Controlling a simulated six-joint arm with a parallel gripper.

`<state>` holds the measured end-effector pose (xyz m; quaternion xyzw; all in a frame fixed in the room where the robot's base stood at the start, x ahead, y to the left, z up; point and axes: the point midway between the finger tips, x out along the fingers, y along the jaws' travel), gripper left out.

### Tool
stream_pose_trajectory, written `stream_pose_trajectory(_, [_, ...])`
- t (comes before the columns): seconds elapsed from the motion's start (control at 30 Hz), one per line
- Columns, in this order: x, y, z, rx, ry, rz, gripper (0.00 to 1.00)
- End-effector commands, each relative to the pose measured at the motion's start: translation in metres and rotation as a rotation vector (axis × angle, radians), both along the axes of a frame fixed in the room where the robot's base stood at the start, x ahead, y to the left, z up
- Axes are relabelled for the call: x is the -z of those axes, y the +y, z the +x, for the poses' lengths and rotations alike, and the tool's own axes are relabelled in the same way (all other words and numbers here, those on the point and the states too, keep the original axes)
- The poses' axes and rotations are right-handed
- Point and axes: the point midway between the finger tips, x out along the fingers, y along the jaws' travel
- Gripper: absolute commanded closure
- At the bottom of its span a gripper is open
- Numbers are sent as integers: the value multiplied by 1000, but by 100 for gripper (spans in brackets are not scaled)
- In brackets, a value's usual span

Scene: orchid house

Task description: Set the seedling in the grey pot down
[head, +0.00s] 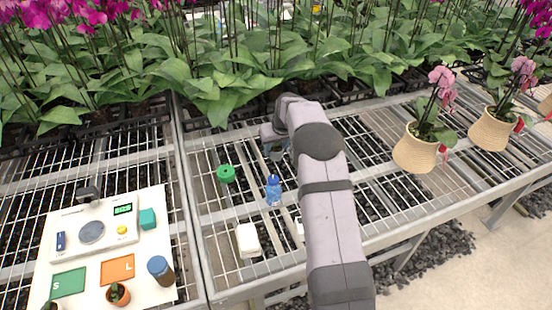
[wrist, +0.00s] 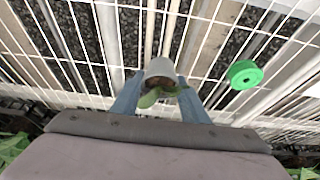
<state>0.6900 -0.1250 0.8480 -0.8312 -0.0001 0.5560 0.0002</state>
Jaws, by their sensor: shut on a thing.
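My gripper (wrist: 158,92) has its two blue fingers shut on the grey pot (wrist: 160,67), one finger on each side. Green seedling leaves (wrist: 150,98) show at the pot's near side in the wrist view. The pot is over the white wire mesh bench (wrist: 215,30); I cannot tell whether its base touches the wires. In the head view my gripper (head: 275,147) is beyond the blue bottle, mostly hidden by my arm, and only a little of the grey pot (head: 276,155) shows below it.
A green round thing (head: 225,173) lies left of my gripper, and it shows at right in the wrist view (wrist: 245,74). A blue bottle (head: 273,190) and a white block (head: 248,240) stand nearer. A white board (head: 150,205) with a scale (head: 92,232) is at left. Dense orchids (head: 215,75) stand behind.

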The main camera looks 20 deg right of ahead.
Motion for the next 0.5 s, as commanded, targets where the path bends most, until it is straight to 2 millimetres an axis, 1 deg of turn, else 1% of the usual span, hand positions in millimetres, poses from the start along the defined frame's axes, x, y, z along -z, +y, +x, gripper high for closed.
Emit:
stream_pose_trajectory(0.1, [9, 0, 0, 0, -1, 0, 83])
stream_pose_trajectory(0.37, [15, 0, 0, 0, -1, 0, 83])
stream_pose_trajectory(0.5, [30, 0, 0, 0, 1, 0, 83])
